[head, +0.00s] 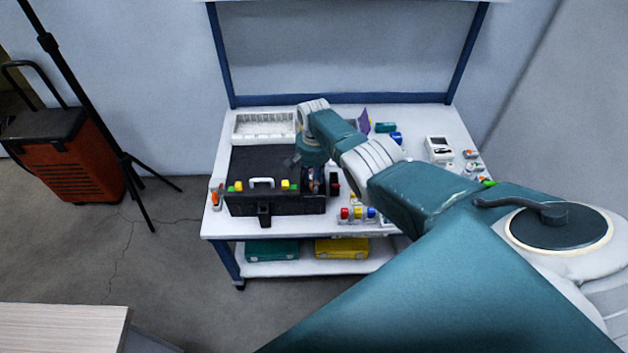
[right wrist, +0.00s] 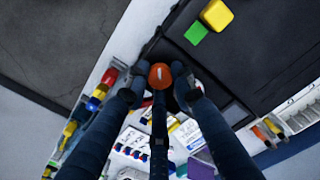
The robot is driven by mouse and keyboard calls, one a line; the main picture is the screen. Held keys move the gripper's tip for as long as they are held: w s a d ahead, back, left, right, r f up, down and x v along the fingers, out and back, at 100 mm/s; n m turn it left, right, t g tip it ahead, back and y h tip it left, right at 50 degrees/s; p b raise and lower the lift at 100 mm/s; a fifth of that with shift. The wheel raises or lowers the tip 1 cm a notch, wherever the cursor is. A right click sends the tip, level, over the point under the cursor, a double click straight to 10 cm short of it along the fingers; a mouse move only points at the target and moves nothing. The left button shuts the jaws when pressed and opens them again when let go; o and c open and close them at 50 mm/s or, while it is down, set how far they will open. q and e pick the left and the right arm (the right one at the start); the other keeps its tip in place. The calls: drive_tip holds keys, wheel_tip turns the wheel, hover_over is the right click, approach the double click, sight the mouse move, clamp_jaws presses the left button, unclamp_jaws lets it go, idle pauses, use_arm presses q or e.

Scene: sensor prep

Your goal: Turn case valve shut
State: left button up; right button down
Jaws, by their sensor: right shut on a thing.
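The black case (head: 270,165) lies on the white workbench, with a white handle and yellow and green pieces on its front. In the right wrist view the case (right wrist: 270,60) fills the upper right. An orange knob with a white mark, the case valve (right wrist: 160,73), sits at the case's edge. My right gripper (right wrist: 160,86) is shut on it, one finger on each side. In the head view my right gripper (head: 314,182) is at the case's right side, and I cannot make out the valve there. My left gripper is not in view.
The workbench (head: 215,218) also holds a white tray (head: 264,127) behind the case, and red, yellow and blue parts (head: 357,213) right of its front. A white device (head: 438,148) stands farther right. A tripod and an orange machine (head: 68,158) stand on the left floor.

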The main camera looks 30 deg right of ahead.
drive_tip(key=shift+r, duration=0.1)
drive_tip(key=c, duration=1.5)
unclamp_jaws()
drive_tip(key=shift+o, duration=0.2)
wheel_tip(320, 180, up, 12)
